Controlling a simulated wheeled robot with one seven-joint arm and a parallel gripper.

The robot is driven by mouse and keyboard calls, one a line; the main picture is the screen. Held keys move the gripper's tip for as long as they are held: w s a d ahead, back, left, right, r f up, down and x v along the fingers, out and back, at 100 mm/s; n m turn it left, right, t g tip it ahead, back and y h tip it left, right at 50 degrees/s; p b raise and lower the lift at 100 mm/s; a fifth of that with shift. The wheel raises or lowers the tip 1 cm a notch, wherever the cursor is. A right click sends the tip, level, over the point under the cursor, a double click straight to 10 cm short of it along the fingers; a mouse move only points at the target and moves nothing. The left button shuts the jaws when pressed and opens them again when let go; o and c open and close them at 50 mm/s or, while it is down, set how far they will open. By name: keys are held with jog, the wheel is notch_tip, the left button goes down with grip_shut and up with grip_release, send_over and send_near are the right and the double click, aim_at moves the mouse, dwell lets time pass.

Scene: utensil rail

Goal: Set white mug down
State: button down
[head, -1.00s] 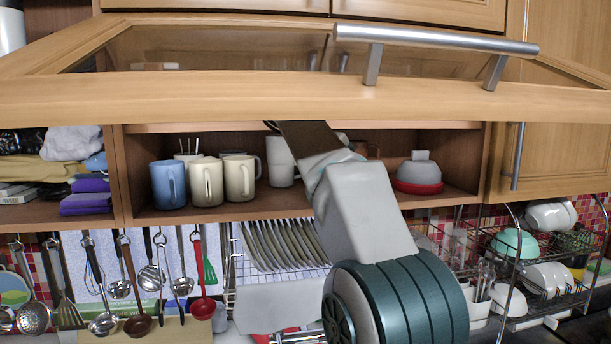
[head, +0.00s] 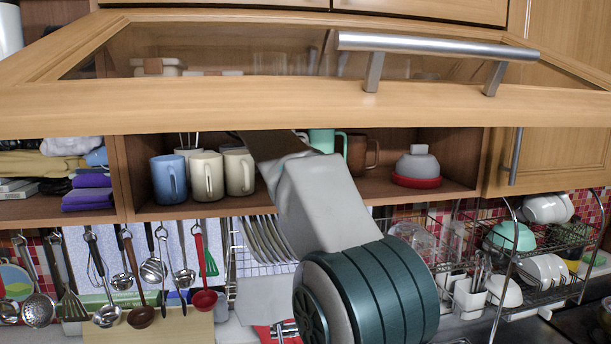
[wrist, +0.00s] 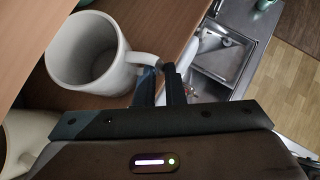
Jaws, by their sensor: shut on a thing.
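The white mug (wrist: 84,52) is upright in the wrist view, with its open mouth toward the camera and its handle on the right. My gripper (wrist: 161,70) is shut on that handle. I cannot tell whether the mug's base touches the cabinet shelf (wrist: 133,27). In the head view my arm covers the white mug and the fingertips. My arm reaches into the open cabinet there, above the shelf (head: 300,207), just right of the cream mugs.
A blue mug (head: 168,179) and cream mugs (head: 207,176) stand left of my arm. A green mug (head: 322,140) and a brown mug (head: 361,154) stand behind it. The raised cabinet door (head: 300,108) hangs above.

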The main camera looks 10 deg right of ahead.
jog(key=shift+d+f, duration=0.1)
jog(key=shift+f, duration=0.05)
jog(key=c, duration=1.5)
grip_release()
jog(key=shift+v, duration=3.9)
jog(key=shift+d, duration=0.1)
